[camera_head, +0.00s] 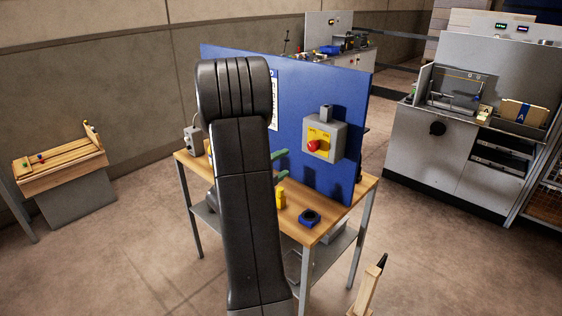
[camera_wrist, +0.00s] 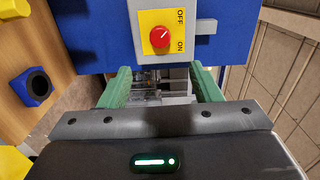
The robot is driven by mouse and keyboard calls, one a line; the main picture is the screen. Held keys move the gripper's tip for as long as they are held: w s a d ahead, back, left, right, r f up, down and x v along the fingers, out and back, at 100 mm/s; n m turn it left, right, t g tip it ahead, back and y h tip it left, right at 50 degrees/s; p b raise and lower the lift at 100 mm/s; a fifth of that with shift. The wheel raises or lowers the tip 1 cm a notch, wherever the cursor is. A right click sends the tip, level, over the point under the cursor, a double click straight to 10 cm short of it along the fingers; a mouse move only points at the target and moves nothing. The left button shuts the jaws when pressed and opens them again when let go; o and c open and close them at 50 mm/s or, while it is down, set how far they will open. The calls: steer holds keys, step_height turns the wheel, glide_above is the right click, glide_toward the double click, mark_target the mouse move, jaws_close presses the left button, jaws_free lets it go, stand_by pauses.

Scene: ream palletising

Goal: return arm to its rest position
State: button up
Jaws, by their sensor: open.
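My black arm rises through the middle of the head view and hides part of the wooden workbench (camera_head: 331,214) and the blue panel (camera_head: 222,58) behind it. My gripper (camera_head: 280,167) shows there only as two green finger pieces beside the arm, in front of the panel. In the wrist view my gripper (camera_wrist: 160,74) has its two green fingers wide apart, with nothing held between them. A grey switch box (camera_head: 338,133) with a yellow plate and a red knob is on the panel. The red knob (camera_wrist: 160,37) lies straight ahead of the fingers in the wrist view; contact is not visible.
A dark blue block with a round hole (camera_head: 309,218) and a yellow piece (camera_head: 281,199) are on the bench. A grey machine (camera_head: 440,150) stands at the right, a small wooden-topped stand (camera_head: 62,168) at the left. Open floor (camera_head: 130,240) lies between stand and bench.

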mark_target(311, 147)
steer(key=p+x, duration=0.2)
steer(key=x, duration=1.2)
steer(key=shift+p, duration=0.4)
steer(key=shift+s, duration=0.1)
steer(key=shift+a, duration=0.1)
